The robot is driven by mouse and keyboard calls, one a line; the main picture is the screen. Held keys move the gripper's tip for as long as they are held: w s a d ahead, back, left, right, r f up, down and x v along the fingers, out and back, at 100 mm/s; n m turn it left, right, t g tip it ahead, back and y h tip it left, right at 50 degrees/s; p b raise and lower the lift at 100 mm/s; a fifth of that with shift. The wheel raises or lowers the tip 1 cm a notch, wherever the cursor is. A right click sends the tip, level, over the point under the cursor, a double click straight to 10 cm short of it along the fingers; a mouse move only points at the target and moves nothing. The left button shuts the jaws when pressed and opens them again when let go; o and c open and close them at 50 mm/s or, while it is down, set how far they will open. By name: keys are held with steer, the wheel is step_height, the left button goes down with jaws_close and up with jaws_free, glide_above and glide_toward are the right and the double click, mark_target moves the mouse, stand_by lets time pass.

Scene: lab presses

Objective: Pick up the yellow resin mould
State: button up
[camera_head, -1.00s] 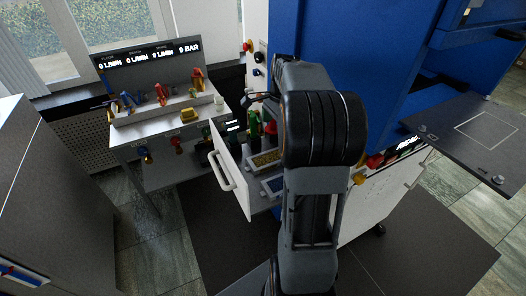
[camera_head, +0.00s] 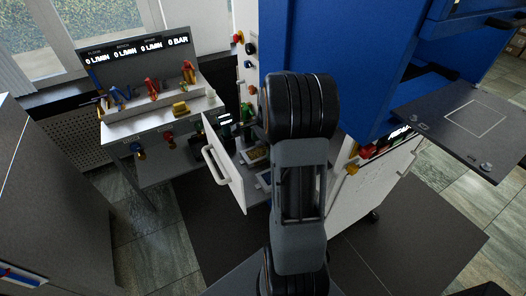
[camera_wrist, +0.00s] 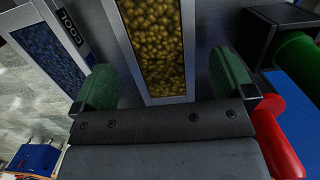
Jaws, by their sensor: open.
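The yellow resin mould appears to be the long grey tray filled with yellow granules (camera_wrist: 155,45) in the wrist view. It also shows in the open drawer in the head view (camera_head: 256,154), partly behind my arm. My gripper (camera_wrist: 166,80) is open, with one green fingertip to the left of the tray and one to the right. The near end of the tray lies between the fingertips; I cannot tell if they touch it or how high they are above it. My gripper is hidden behind my arm in the head view.
A blue-filled tray (camera_wrist: 50,55) labelled COOL lies left of the yellow one. Green (camera_wrist: 300,62) and red (camera_wrist: 282,140) cylinders stand close on the right.

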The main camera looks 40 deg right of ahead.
steer(key=shift+a+f, duration=0.1)
steer(key=shift+f, duration=0.9)
steer(key=shift+c, duration=0.4)
steer(key=shift+r, duration=0.1)
steer(key=c, duration=1.2)
